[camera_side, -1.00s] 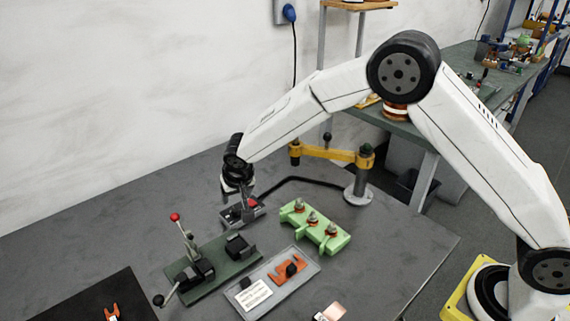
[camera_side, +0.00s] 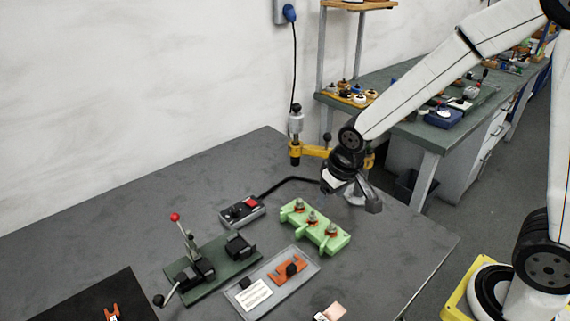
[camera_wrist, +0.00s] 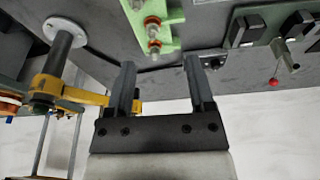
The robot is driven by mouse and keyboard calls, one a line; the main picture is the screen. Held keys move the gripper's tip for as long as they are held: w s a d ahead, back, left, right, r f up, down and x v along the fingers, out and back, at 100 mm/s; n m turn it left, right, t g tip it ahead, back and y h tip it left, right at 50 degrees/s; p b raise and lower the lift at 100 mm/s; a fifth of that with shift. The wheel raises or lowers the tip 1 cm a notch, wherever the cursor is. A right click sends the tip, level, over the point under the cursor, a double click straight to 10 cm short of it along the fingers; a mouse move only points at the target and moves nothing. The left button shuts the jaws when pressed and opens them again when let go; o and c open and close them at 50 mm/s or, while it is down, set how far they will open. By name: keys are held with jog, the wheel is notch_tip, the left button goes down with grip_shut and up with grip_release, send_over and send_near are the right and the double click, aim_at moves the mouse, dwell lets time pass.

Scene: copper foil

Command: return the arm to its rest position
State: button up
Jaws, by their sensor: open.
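My gripper (camera_side: 357,197) hangs from my white arm above the back right part of the grey table, to the right of the green block with several posts. In the wrist view my gripper (camera_wrist: 160,75) shows two dark fingers spread apart with nothing between them. In the side view it overlaps the right end of the yellow bracket, and I cannot tell the gap between them.
The green block (camera_side: 316,228), a control box with a red button (camera_side: 242,210), a lever press (camera_side: 205,262) and a grey tray (camera_side: 268,297) stand on the table. The yellow bracket (camera_side: 310,151) rises at the back.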

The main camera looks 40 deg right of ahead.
jog(key=s+d, duration=0.2)
jog(key=s, duration=0.7)
jog(key=shift+d+n, duration=0.2)
jog(key=shift+n, duration=0.2)
